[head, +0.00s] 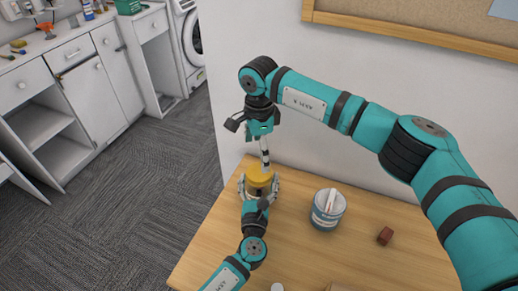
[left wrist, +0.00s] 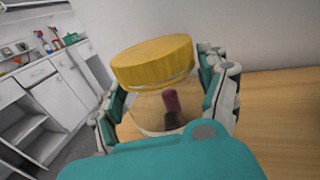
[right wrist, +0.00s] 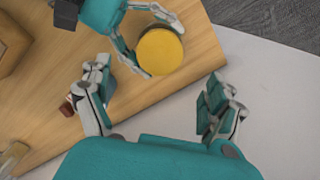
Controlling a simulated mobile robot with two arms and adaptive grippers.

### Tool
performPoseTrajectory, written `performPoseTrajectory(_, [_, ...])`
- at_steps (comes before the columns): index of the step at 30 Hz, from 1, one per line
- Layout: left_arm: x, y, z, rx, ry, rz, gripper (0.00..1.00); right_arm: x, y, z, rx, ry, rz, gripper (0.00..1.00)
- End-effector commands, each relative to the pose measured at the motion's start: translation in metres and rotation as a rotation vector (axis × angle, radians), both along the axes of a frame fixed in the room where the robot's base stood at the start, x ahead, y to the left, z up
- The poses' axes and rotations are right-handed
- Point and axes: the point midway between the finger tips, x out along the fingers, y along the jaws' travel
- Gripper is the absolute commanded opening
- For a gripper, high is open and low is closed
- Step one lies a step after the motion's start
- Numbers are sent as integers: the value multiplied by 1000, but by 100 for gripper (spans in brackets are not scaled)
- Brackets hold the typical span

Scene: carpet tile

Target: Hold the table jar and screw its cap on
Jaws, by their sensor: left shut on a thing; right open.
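The glass jar (left wrist: 150,108) stands at the table's far left corner, with a dark red and black shape showing in or through it. The yellow cap (head: 259,176) sits on top of the jar; it also shows in the left wrist view (left wrist: 153,62) and the right wrist view (right wrist: 160,51). I cannot tell how far it is threaded. My left gripper (head: 258,191) is shut around the jar's sides, below the cap. My right gripper (head: 250,138) is open and empty above the cap, apart from it. In the right wrist view the cap lies beyond my open fingers (right wrist: 158,108).
On the wooden table (head: 330,262) stand a blue-grey tub (head: 327,210) with a white item on top and a small brown block (head: 385,236). A white wall with a corkboard (head: 430,18) rises behind. White cabinets (head: 85,85) and open carpet lie left.

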Motion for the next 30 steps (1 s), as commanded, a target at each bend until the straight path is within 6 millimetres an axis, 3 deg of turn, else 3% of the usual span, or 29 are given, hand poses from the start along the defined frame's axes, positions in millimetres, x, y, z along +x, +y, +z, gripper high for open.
performPoseTrajectory(5, [0,0,0,1,-1,0,0,0,0,1,0,0,106,92])
performPoseTrajectory(17, [0,0,0,1,-1,0,0,0,0,-3,0,1,113,92])
performPoseTrajectory(30, [0,0,0,1,-1,0,0,-1,0,-63,0,2,111,92])
